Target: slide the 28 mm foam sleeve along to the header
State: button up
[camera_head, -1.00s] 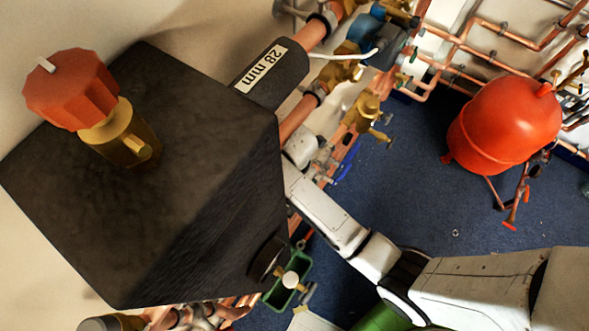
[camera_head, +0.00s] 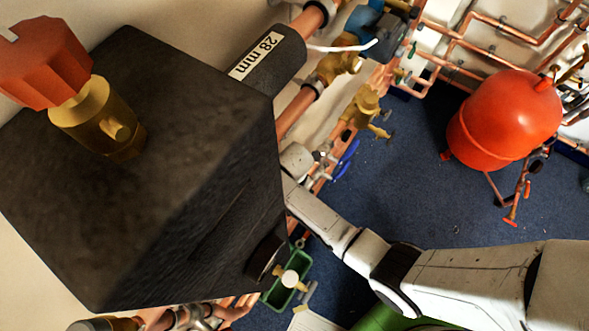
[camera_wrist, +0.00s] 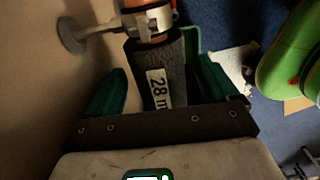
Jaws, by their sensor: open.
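In the head view a black foam sleeve (camera_head: 285,68) with a white "28 mm" label sits on a sloping copper pipe. Its lower end runs behind the corner of a large dark block (camera_head: 150,190), so I cannot tell whether they touch. I cannot tell for sure which part is the header. In the head view the block hides my gripper.
A red-knobbed brass valve (camera_head: 95,105) tops the block. Brass valves (camera_head: 362,108) and a grey-blue pump body (camera_head: 378,35) crowd the pipes. A pipe clip (camera_wrist: 148,15) holds the pipe against the wall.

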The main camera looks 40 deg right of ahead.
jog(key=shift+c, duration=0.3)
jog(key=c, duration=1.1)
jog(key=shift+s+a, duration=0.15)
jog(key=shift+a, duration=0.3)
jog(key=shift+s+a+p, duration=0.1)
jog(key=shift+a+p, duration=0.2)
jog(key=shift+a, duration=0.05)
jog(key=shift+s+a, duration=0.2)
jog(key=shift+a, duration=0.4)
jog(key=shift+s+a+p, duration=0.1)
jog(key=shift+a+p, duration=0.2)
jog(key=shift+a, duration=0.1)
jog(key=shift+s+a, duration=0.1)
jog(key=shift+a, duration=0.1)
